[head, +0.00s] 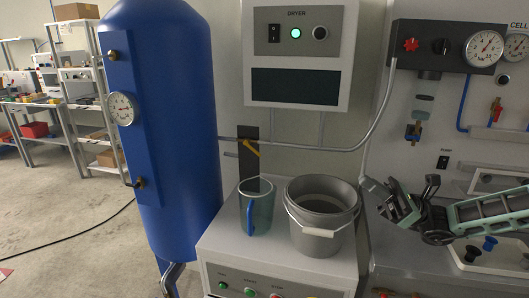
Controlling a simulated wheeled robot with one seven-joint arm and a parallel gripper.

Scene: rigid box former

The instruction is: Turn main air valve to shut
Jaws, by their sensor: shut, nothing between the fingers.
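A yellow lever (249,147) sits on the pipe beside the blue tank, in front of a dark upright plate (248,176); it slants down to the right. It looks like the main air valve, but I can read no label on it. My gripper (380,196) is at the right, in front of the grey panel and right of the grey bucket. It is shut and empty, well apart from the lever.
A clear jug (257,212) with a blue handle and a grey bucket (321,232) stand on the white cabinet (222,256) below the lever. The blue tank (172,110) is left of it, the dryer box (297,52) above right. Other valves and gauges line the right panel.

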